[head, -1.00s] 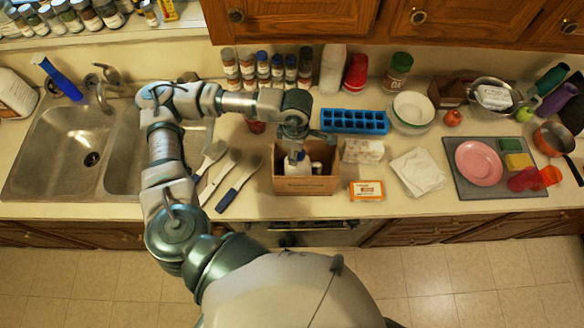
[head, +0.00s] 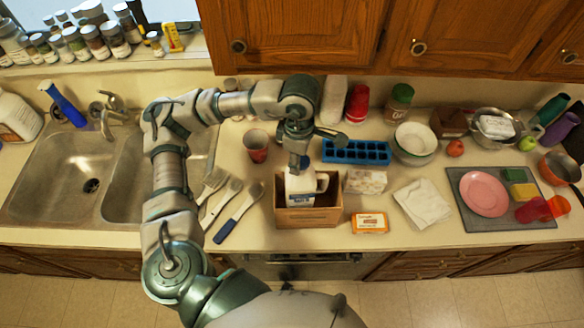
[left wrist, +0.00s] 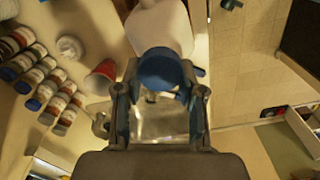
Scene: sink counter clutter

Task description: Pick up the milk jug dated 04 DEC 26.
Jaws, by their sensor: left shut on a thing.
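A white milk jug (head: 301,191) with a side handle is at the open cardboard box (head: 308,217) in the middle of the counter. Its upper part stands above the box rim; whether its base is clear of the box is hidden by the front wall. My left gripper (head: 299,163) is right above the jug and shut on its top. In the left wrist view the jug's blue cap (left wrist: 160,68) sits between the fingers of the left gripper (left wrist: 160,100), with the white body (left wrist: 160,25) beyond. The date is too small to read. My right gripper is out of view.
A carton (head: 365,181) and an orange-and-white package (head: 370,222) lie right of the box. A blue ice tray (head: 356,151) is behind. A red cup (head: 257,146) and several brushes (head: 239,214) lie left, beside the sink (head: 75,165).

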